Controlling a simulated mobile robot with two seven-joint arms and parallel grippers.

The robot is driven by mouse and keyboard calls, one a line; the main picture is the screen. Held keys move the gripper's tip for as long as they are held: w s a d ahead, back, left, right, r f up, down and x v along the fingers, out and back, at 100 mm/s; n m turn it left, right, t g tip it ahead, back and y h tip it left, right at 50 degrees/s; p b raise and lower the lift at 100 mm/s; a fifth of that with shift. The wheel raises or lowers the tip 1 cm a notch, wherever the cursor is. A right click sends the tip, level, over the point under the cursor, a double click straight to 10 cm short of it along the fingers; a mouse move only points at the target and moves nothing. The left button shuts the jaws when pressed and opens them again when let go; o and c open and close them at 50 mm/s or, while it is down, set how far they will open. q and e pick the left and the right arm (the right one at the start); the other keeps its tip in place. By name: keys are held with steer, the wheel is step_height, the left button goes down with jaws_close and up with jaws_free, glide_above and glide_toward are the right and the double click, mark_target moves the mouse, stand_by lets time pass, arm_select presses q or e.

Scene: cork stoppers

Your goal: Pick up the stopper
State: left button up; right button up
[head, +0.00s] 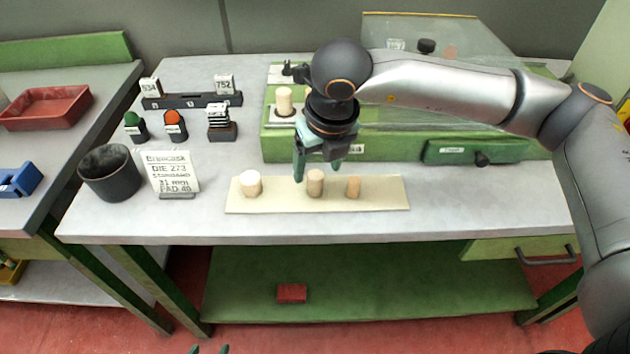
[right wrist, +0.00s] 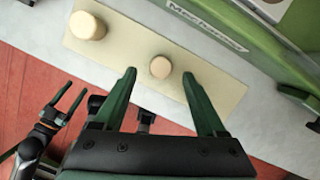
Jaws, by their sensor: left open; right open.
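Three cork stoppers stand upright on a cream mat (head: 385,203): a wide pale one (head: 250,184) at left, a medium tan one (head: 315,185) in the middle and a slim one (head: 353,188) at right. My right gripper (head: 318,173) is open, pointing down over the middle stopper. In the right wrist view, the middle stopper (right wrist: 160,67) shows between and just beyond the fingertips (right wrist: 159,75), and the wide stopper (right wrist: 88,27) is off to the left. The slim one is hidden there. My left gripper (head: 209,349) barely shows at the bottom edge; the right wrist view shows it open (right wrist: 72,102).
A green machine (head: 390,145) stands behind the mat, with another cork piece (head: 284,101) on its left part. A dark cup (head: 110,172), a text card (head: 173,172) and stamps (head: 174,125) stand at left. The bench front right of the mat is clear.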

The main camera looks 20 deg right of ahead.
mark_target(317, 176)
steer(key=x, duration=0.5)
steer(key=shift+c, duration=0.3)
steer(key=shift+d, duration=0.1)
jaws_close()
